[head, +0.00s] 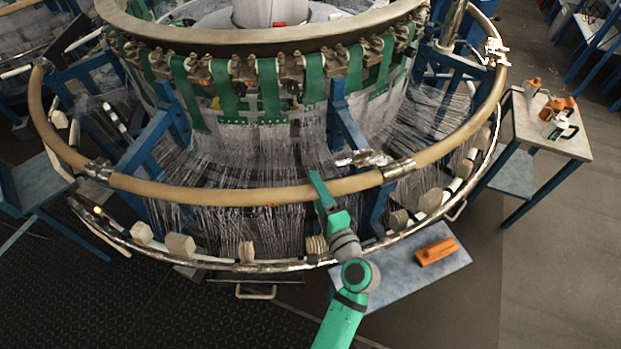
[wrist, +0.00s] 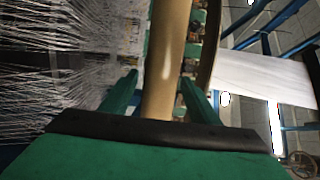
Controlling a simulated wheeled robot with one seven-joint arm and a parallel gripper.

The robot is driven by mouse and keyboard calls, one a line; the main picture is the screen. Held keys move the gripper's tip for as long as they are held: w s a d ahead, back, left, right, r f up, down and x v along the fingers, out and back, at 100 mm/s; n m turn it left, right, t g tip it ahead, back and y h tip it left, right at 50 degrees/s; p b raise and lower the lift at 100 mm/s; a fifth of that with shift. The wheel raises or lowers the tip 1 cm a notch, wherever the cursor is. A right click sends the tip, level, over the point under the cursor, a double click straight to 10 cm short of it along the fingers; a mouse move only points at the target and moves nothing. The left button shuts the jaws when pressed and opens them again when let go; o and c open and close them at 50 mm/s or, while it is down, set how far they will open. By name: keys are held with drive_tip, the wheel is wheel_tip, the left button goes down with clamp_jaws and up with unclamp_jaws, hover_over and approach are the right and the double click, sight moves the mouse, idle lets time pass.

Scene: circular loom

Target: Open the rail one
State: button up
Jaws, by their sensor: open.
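The tan tubular rail (head: 215,196) curves across the front of the circular loom, between metal joints at the left (head: 97,170) and right (head: 397,168). It looks in line with the neighbouring ring sections. My green gripper (head: 321,190) is at this rail, right of its middle and short of the right joint. In the wrist view the rail (wrist: 167,70) runs between the two spread fingers of my gripper (wrist: 159,80). The fingers are open on either side of it; I cannot tell whether either one touches it.
Fine threads (head: 225,222) hang below the rail. A lower metal rail (head: 285,265) with several blocks runs beneath. A blue-grey platform (head: 398,277) holds an orange tool (head: 437,250). A side table (head: 565,145) with bottles stands right. Dark floor is clear at front left.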

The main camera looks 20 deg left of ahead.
drive_tip(key=shift+x, duration=2.1)
clamp_jaws()
drive_tip(key=shift+r, duration=0.15)
